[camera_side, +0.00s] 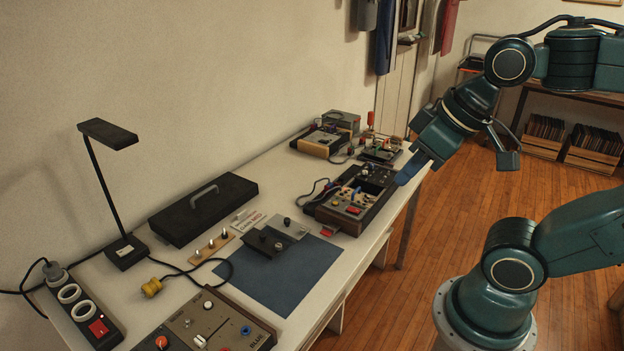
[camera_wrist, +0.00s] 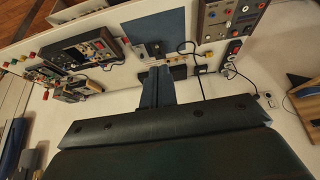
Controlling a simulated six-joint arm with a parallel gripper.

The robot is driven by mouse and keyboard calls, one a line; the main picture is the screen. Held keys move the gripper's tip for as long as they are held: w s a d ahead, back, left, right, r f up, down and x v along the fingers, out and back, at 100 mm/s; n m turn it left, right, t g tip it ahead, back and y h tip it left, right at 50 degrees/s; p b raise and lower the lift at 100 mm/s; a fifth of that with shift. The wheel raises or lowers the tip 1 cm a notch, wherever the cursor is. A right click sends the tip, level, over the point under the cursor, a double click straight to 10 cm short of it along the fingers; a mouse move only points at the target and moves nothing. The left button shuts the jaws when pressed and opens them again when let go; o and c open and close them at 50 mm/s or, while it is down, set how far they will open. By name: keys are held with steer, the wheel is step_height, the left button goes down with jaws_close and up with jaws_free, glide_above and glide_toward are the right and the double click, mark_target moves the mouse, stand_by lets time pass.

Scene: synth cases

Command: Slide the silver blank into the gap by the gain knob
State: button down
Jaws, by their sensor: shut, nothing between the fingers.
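A silver plate with dark knobs (camera_side: 287,227), which looks like the silver blank, lies at the upper edge of the blue mat (camera_side: 275,285). A dark plate (camera_side: 262,243) lies beside it, close or touching. A wooden-sided module case (camera_side: 350,207) farther along the table has a dark opening (camera_side: 372,182) among its panels. Knob labels are too small to read, so I cannot tell the gain knob. My gripper (camera_side: 405,173) is shut and empty, above the table's right side near the case. In the wrist view its blue fingers (camera_wrist: 158,72) are together; the mat (camera_wrist: 160,26) shows beyond them.
A black case with a handle (camera_side: 203,208), a desk lamp (camera_side: 126,250) and a power strip (camera_side: 85,311) line the wall side. A control panel (camera_side: 205,325) sits at the front, with a yellow plug (camera_side: 152,288) and cable nearby. Smaller modules (camera_side: 320,140) stand at the far end.

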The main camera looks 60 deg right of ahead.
steer(key=c, duration=2.2)
jaws_free()
steer(key=c, duration=1.3)
jaws_free()
steer(key=shift+o, duration=0.2)
steer(key=shift+w, duration=0.1)
